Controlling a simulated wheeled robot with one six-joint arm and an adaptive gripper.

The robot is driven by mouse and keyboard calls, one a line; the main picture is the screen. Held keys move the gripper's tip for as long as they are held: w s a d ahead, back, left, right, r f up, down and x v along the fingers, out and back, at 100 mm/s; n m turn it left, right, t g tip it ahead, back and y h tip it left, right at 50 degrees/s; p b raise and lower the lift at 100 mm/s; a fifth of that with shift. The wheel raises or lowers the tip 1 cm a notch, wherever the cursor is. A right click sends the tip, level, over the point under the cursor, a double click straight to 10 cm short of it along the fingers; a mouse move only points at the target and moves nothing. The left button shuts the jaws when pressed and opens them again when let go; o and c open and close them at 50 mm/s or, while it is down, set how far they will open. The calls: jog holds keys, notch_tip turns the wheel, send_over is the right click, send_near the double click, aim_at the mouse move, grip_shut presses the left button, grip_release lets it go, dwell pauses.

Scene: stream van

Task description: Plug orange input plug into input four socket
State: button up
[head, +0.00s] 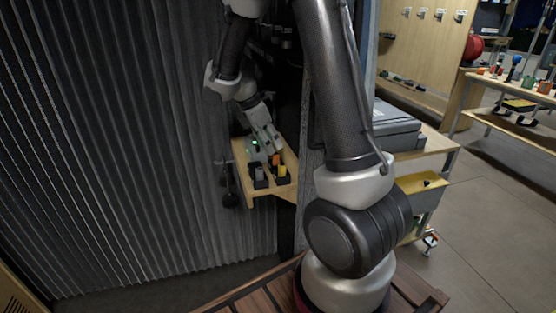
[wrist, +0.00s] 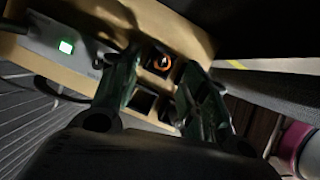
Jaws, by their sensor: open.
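In the head view my gripper (head: 270,145) points down over a small wooden shelf (head: 243,180) in the corner. An orange plug (head: 276,160) stands just below the fingers, with a yellow piece (head: 281,171) close by it. In the wrist view the two dark fingers are apart, and the open gripper (wrist: 160,72) spans black square holders. I cannot read any socket label, so input four cannot be told.
A grey box with a lit green screen (wrist: 66,46) sits on the shelf to the left in the wrist view. A dark cable runs beside it. Corrugated grey curtain (head: 130,150) hangs left of the shelf. A bench with a grey case (head: 392,130) stands at right.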

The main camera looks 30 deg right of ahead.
aim_at(275, 154)
jog(key=x, duration=0.5)
jog(key=shift+s+a+f, duration=0.1)
jog(key=shift+s, duration=0.05)
grip_shut()
